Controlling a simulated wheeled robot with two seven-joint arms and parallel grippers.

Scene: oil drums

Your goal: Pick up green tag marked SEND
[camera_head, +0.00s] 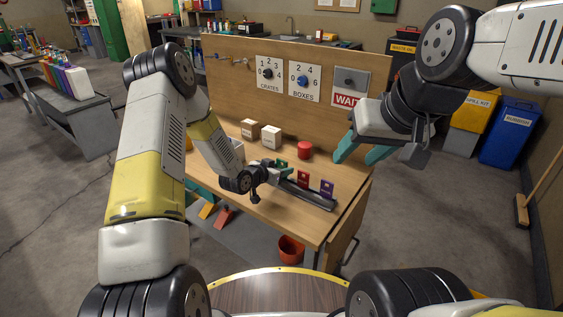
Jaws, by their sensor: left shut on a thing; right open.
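A small green tag (281,163) shows at the left end of the dark tag rack (310,199) on the wooden bench. My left gripper (279,173) is shut on the green tag, low over the rack's left end. Its fingers hide part of the tag, and the lettering is too small to read. I cannot tell whether the tag is clear of the rack. A red tag (303,178) and a purple tag (327,187) stand upright further right in the rack.
A red can (305,150) and two pale boxes stand behind the rack, including a white box (271,137). An upright board (230,85) with CRATES, BOXES and WAIT panels closes the bench's back. A red bucket (291,249) is below the front edge.

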